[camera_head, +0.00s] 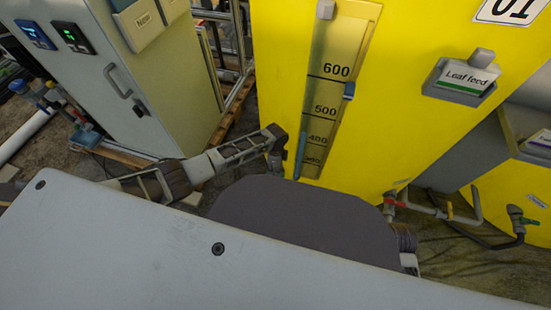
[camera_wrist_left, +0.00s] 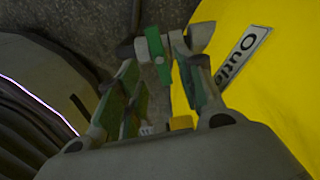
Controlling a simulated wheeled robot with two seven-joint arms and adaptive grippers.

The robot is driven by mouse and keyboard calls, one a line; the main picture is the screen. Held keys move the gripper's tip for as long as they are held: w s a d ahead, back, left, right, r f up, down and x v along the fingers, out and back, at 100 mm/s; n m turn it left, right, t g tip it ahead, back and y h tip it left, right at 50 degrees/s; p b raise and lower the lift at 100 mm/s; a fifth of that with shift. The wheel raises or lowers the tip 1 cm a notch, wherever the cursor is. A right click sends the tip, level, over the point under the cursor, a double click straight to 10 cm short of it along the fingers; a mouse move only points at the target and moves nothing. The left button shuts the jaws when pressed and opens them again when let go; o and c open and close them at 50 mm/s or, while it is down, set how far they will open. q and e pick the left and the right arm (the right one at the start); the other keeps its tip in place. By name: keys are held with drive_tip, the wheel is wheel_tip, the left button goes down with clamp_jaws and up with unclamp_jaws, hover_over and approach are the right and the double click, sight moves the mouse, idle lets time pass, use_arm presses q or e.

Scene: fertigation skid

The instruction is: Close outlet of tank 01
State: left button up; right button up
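The yellow tank 01 (camera_head: 420,60) fills the middle of the head view, with its level scale on the front. My left gripper (camera_head: 277,163) is low at the tank's front, partly hidden behind my own body. In the left wrist view, the left gripper (camera_wrist_left: 154,57) has its two green-padded fingers apart. A green valve handle (camera_wrist_left: 154,42) shows between the fingertips; contact cannot be told. A grey valve part (camera_wrist_left: 200,37) is beside the right fingertip. The "Outlet" label (camera_wrist_left: 242,57) is on the yellow tank face to the right. The outlet is hidden in the head view.
A red-handled valve (camera_head: 397,203) with piping is at the tank's lower right. A green-handled valve (camera_head: 520,218) is by the smaller yellow tank (camera_head: 490,165). A grey cabinet (camera_head: 150,85) stands to the left. Pipes and a wooden pallet lie on the ground.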

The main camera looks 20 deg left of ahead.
use_arm(q)
wheel_tip(320, 180, up, 7)
idle(0.6)
drive_tip(key=shift+f, duration=0.1)
drive_tip(key=shift+o, duration=0.3)
